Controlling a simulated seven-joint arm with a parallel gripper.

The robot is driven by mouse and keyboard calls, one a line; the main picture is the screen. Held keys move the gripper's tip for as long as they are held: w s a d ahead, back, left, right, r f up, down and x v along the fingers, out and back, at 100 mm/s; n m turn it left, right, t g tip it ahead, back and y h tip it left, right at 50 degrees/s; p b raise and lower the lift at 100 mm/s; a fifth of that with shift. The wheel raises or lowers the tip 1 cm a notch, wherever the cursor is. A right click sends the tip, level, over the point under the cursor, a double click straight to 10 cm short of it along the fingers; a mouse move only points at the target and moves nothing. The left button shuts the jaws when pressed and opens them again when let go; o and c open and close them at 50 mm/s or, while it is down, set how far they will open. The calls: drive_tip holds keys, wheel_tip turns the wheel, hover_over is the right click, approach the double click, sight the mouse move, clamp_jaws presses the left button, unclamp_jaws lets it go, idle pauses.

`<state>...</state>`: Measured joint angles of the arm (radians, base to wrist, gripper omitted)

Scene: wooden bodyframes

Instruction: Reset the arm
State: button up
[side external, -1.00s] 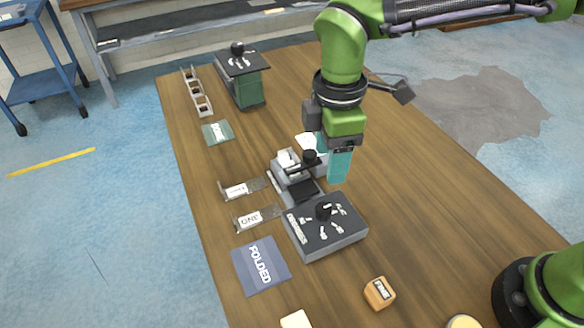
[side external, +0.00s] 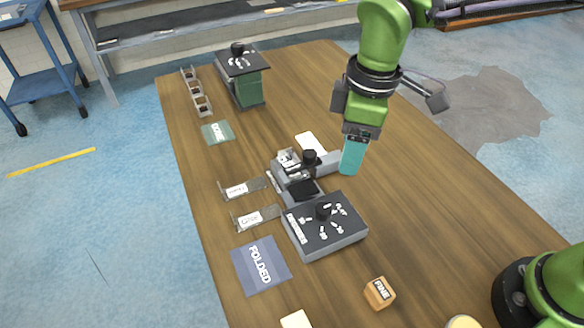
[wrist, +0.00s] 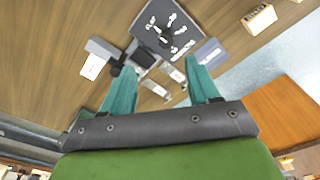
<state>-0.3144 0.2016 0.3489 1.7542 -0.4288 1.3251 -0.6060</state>
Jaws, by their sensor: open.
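My gripper (side external: 352,158) hangs above the wooden table, to the right of a small grey machine with a black knob (side external: 298,178). Its teal fingers point down. In the wrist view my gripper (wrist: 160,85) shows two teal fingers spread apart with nothing between them. The small grey machine (wrist: 138,58) lies beyond the fingertips in that view. It looks apart from my fingers.
A dark box with a black knob (side external: 345,232) stands in front of the machine. A FOLDED mat (side external: 260,266) and wooden block (side external: 379,293) lie nearer. A green stand (side external: 250,88) and wooden rack (side external: 195,90) are at the back. The right side of the table (side external: 440,200) is clear.

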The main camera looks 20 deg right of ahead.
drive_tip(key=s+d+r+m+t, duration=0.2)
drive_tip(key=s+d+m+t, duration=0.1)
drive_tip(key=d+m, duration=0.4)
drive_tip(key=s+d+r+m+t+y, duration=0.1)
drive_tip(key=s+d+m, duration=0.4)
drive_tip(key=d, duration=0.8)
drive_tip(key=r+m+t, duration=0.1)
drive_tip(key=m+t, duration=0.1)
drive_tip(key=shift+s+d+r+t, duration=0.15)
drive_tip(key=shift+s+r+t, duration=0.15)
drive_tip(key=shift+s+r, duration=0.05)
